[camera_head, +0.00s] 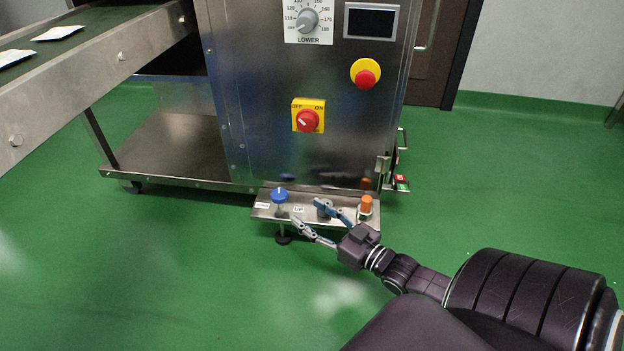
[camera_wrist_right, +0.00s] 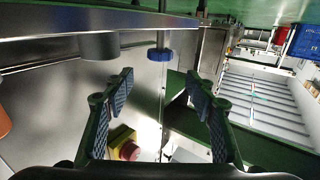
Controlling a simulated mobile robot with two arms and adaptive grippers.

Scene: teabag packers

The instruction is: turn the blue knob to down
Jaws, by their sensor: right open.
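The blue knob (camera_head: 280,196) sits on a small metal shelf (camera_head: 258,213) low on the front of the steel machine. A label to its left is too small to read; one to its right reads UP. In the right wrist view the blue knob (camera_wrist_right: 160,54) shows beyond my fingertips, between their lines. My right gripper (camera_head: 307,213) is open and empty, just right of the knob and apart from it. Its two fingers also show spread in the right wrist view (camera_wrist_right: 160,93). My left gripper is in neither view.
A grey knob (camera_wrist_right: 98,46) and an orange knob (camera_head: 366,204) stand on the same shelf, close to my right gripper. Above are a red rotary switch (camera_head: 308,121) and a red stop button (camera_head: 366,74). A conveyor (camera_head: 90,62) is at the left. Green floor is clear in front.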

